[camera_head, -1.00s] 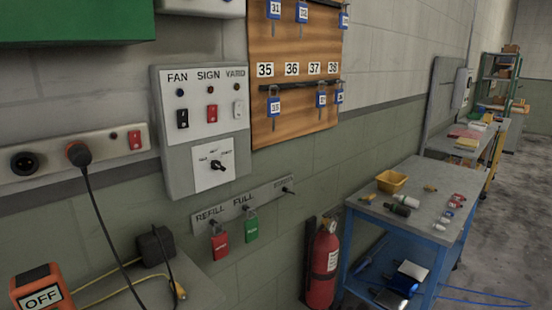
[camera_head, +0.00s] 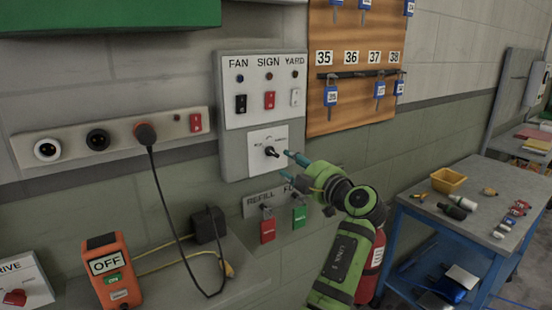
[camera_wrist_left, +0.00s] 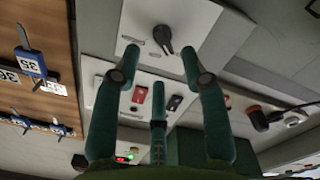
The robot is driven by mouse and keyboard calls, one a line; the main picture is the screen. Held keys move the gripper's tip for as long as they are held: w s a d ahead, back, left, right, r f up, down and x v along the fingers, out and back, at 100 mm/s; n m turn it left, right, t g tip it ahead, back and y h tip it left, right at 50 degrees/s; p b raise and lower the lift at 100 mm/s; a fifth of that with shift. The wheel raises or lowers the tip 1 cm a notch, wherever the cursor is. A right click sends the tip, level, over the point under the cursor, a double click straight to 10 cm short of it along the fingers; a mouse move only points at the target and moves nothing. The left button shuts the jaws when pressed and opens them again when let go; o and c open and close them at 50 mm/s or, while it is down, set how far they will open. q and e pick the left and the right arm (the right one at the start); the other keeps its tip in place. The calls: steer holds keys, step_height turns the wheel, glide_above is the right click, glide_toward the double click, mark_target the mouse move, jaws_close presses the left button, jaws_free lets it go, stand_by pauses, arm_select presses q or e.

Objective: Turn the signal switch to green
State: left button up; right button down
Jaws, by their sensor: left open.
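The grey wall panel (camera_head: 234,150) carries a black rotary knob (camera_head: 271,152) on a white plate below the FAN, SIGN and YARD switches. The marks around the knob are too small to read, and I cannot tell whether it is the signal switch. My left gripper (camera_head: 288,166) is open, just right of the knob, its teal fingers pointing at the panel. In the left wrist view the knob (camera_wrist_left: 163,38) shows just beyond and between the open fingertips (camera_wrist_left: 160,55). The gripper looks empty, and contact with the knob cannot be made out. My right gripper is out of view.
A red SIGN rocker (camera_head: 269,100) sits above the knob. Red (camera_head: 267,230) and green (camera_head: 299,216) padlocks hang below the panel. A socket strip (camera_head: 65,148) with a plugged cable is at left. A wooden key board (camera_head: 350,100) and blue workbench (camera_head: 440,235) are at right.

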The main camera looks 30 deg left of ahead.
mark_target(274, 152)
arm_select(q)
steer(key=shift+n, duration=0.4)
steer(key=a+p, duration=0.1)
steer(key=a, duration=0.1)
steer(key=w+a+r+p, duration=0.1)
steer(key=a, duration=0.1)
steer(key=a+p, duration=0.1)
steer(key=a, duration=0.1)
steer(key=shift+w+r+p, duration=0.2)
steer(key=shift+w+p, duration=0.1)
steer(key=shift+w, duration=0.1)
steer(key=shift+w+a+f, duration=0.15)
steer(key=shift+w+a, duration=0.05)
steer(key=shift+a, duration=0.2)
steer(key=c, duration=0.7)
jaws_close()
